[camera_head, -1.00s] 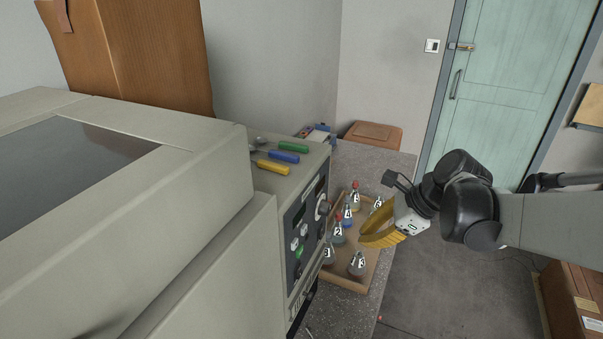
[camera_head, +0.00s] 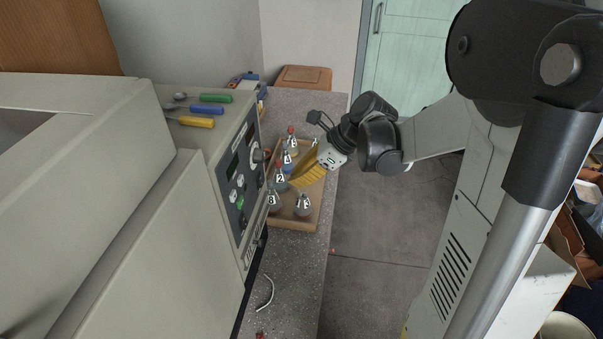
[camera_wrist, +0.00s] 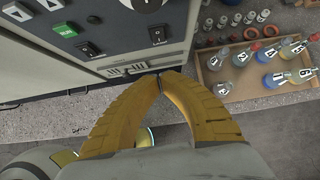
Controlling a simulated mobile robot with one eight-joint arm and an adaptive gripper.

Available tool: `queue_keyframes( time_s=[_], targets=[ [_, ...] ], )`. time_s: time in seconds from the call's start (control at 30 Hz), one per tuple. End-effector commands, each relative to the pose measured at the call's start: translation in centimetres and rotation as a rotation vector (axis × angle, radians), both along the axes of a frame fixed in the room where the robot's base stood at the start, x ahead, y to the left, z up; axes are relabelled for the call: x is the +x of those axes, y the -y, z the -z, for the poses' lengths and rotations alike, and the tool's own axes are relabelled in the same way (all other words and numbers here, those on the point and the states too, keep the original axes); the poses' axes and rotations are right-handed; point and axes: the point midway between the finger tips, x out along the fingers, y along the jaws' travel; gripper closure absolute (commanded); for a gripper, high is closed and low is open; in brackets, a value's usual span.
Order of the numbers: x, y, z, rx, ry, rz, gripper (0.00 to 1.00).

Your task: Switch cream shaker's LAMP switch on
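The cream shaker (camera_head: 125,210) fills the left of the head view. Its dark control panel (camera_head: 232,165) faces right and is seen at a steep angle. The panel also shows at the upper left of the wrist view (camera_wrist: 110,14), with a green button (camera_wrist: 69,30), a black rocker switch (camera_wrist: 88,50) and another dark switch (camera_wrist: 158,35) lower right. The labels are too small to read, so I cannot tell which is LAMP. My gripper (camera_head: 292,183) has yellow fingers, to the right of the panel and apart from it. In the wrist view its fingertips (camera_wrist: 159,79) meet, with nothing between them.
A wooden tray (camera_head: 297,224) with several numbered flasks stands on the speckled bench (camera_head: 290,254), below and beside my gripper. Screwdrivers with green (camera_head: 212,98), blue (camera_head: 208,109) and yellow (camera_head: 196,122) handles lie on the shaker's top. A pale curved piece (camera_head: 266,294) lies on the bench in front.

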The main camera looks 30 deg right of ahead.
Motion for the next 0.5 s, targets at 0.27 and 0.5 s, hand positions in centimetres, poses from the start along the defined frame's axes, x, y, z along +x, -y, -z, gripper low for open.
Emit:
queue_keyframes(
  time_s=[0.27, 0.5],
  targets=[
    [2.3, -3.2, 4.1, 0.000, 0.000, -0.004, 1.00],
    [3.8, -5.3, 4.2, -0.001, 0.000, -0.002, 1.00]
  ],
)
